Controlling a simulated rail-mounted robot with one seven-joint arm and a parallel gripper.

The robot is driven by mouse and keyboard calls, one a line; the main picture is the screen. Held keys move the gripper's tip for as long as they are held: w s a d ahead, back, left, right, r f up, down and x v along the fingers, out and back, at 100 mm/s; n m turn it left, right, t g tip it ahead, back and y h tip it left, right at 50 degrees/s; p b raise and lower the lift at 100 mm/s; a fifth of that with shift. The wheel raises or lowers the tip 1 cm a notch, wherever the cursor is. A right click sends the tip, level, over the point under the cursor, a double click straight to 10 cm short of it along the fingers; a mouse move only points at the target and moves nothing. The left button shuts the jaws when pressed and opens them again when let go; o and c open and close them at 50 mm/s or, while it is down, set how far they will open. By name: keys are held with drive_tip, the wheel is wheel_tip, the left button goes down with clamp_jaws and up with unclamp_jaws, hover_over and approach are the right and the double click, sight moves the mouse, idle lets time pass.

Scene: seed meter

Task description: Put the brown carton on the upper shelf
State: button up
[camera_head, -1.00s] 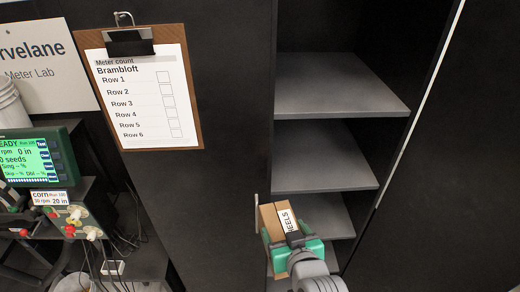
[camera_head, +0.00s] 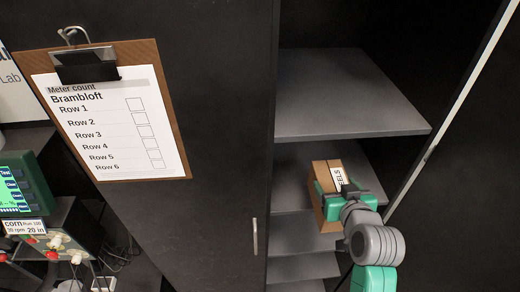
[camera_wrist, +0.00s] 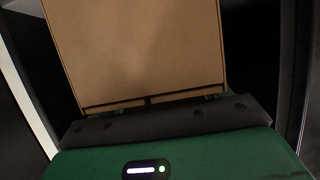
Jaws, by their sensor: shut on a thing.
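The brown carton (camera_head: 319,193) carries a white label ending in "ELS". My gripper (camera_head: 341,186) is shut on it. In the head view the carton is in front of the open cabinet, below the level of the upper shelf (camera_head: 345,95) and overlapping the shelf under it (camera_head: 290,180). I cannot tell whether it touches that lower shelf. In the wrist view the carton (camera_wrist: 140,50) fills the upper middle, close against my gripper (camera_wrist: 150,112). The upper shelf is bare where it shows.
More grey shelves (camera_head: 300,268) lie lower in the cabinet. A pale vertical edge (camera_head: 455,120) bounds the opening on the right. A dark door with a handle (camera_head: 255,236) stands left, with a clipboard (camera_head: 110,110) hanging there. A green-screened meter (camera_head: 15,190) is far left.

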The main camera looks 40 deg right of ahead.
sight(336, 175)
drive_tip(key=d+r+p+x, duration=0.1)
drive_tip(key=p+x, duration=0.1)
drive_tip(key=x, duration=1.4)
drive_tip(key=shift+d, duration=0.2)
drive_tip(key=shift+f, duration=0.1)
drive_tip(key=o, duration=2)
drive_tip(key=shift+f, duration=0.1)
drive_tip(key=shift+c, duration=0.2)
drive_tip(key=v, duration=1.2)
